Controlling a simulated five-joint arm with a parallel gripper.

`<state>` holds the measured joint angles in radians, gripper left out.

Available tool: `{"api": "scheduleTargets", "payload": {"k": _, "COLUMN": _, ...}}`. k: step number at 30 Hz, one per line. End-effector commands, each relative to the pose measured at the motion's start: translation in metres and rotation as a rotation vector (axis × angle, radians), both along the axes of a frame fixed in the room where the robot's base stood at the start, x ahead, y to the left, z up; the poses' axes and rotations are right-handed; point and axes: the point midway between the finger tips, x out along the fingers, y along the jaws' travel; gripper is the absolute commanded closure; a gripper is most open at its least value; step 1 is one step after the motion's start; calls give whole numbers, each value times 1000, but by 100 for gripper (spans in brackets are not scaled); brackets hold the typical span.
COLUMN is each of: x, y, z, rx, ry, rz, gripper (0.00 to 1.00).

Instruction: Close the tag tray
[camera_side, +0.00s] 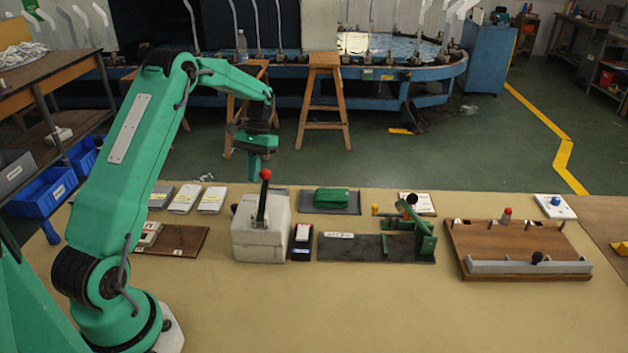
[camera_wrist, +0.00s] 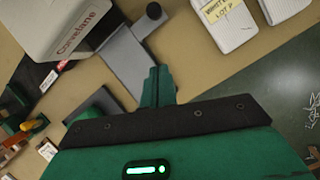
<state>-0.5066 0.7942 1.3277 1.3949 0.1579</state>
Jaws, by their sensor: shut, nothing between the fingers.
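My gripper (camera_side: 255,165) is shut and empty, pointing down behind the white box (camera_side: 275,240) with the red-knobbed lever (camera_side: 263,205). In the wrist view its shut green fingers (camera_wrist: 158,80) appear beside a grey slab or tray (camera_wrist: 123,58) that has a black knob (camera_wrist: 153,11) at its far end. The slab lies along the white box (camera_wrist: 72,28) marked "Covelane". I take this slab as the tag tray, but cannot be sure. In the side view the box hides most of it. I cannot tell whether the fingers touch it.
Several white packs (camera_side: 184,198) lie left of the box. A black-and-white device (camera_side: 301,241) stands right of the box. Further right are a green clamp (camera_side: 420,236) and a brown board (camera_side: 500,240). The front table is clear.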

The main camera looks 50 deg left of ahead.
Motion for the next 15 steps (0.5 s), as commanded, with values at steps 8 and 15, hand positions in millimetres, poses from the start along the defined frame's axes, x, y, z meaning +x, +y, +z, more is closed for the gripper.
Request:
{"api": "scheduleTargets", "payload": {"k": 8, "x": -16, "y": -6, "z": -41, "rx": -4, "ry": 2, "rz": 1, "gripper": 100}}
{"api": "scheduleTargets", "payload": {"k": 15, "x": -35, "y": -12, "z": -37, "rx": -4, "ry": -2, "rz": 3, "gripper": 100}}
